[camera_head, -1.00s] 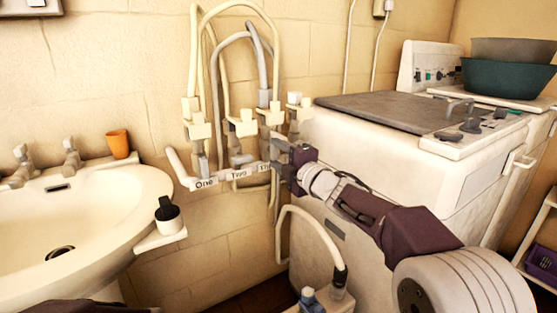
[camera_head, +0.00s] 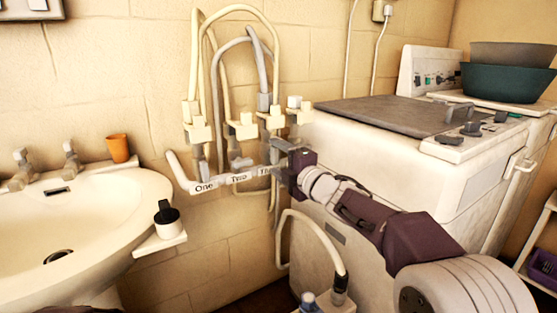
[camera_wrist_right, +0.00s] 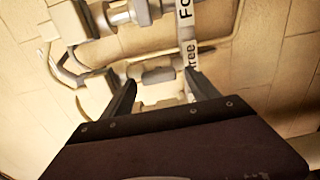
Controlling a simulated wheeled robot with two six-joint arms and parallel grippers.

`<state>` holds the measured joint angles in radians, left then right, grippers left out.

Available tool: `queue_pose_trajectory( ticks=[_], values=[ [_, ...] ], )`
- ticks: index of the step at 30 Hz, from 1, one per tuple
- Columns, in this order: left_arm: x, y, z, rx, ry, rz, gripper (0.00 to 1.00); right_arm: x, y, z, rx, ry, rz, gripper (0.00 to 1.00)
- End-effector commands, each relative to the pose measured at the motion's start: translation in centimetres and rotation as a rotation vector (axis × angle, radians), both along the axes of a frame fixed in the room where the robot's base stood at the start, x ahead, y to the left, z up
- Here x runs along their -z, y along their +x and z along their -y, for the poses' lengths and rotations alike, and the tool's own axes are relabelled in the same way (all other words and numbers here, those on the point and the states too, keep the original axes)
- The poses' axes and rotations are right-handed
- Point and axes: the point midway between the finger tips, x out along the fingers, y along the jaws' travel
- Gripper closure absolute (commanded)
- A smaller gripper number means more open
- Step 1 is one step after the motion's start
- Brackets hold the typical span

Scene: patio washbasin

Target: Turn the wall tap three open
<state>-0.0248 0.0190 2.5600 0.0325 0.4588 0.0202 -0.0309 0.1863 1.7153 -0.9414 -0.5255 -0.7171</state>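The wall taps sit on a white pipe with the labels One (camera_head: 203,187), Two (camera_head: 238,177) and a partly hidden Three (camera_head: 264,171). In the right wrist view the label end "ree" (camera_wrist_right: 190,55) stands beside a grey tap handle (camera_wrist_right: 158,75). My right gripper (camera_head: 279,163) is at the Three end of the pipe and covers part of it in the head view. In the wrist view my right gripper (camera_wrist_right: 163,82) has its fingers apart, one on each side of the grey handle; contact cannot be told. My left gripper is not in view.
Pale hoses (camera_head: 192,60) rise above the taps. A washbasin (camera_head: 110,205) with an orange cup (camera_head: 118,148) is at left. A white washing machine (camera_head: 350,160) stands close on the right, beside my right arm. A curved hose (camera_head: 320,232) is below.

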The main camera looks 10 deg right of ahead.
Motion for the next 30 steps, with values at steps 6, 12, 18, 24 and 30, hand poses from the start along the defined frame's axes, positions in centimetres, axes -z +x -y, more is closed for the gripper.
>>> queue_pose_trajectory(
  ticks=[6,12,18,24,30],
  values=[
    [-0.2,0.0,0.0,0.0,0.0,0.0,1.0,-0.2,-0.8,0.4,0.001,0.001,0.003,0.31],
    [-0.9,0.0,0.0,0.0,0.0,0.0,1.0,-0.3,-4.5,2.2,0.003,0.001,0.001,0.31],
    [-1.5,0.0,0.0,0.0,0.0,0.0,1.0,-0.2,-7.5,3.7,0.003,0.0,0.001,0.31],
    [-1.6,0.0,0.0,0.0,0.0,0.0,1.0,0.0,-8.2,3.9,0.0,0.0,0.0,0.31],
    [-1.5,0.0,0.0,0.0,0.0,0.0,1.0,0.1,-8.2,3.6,-0.008,0.0,-0.001,0.31]
  ],
)
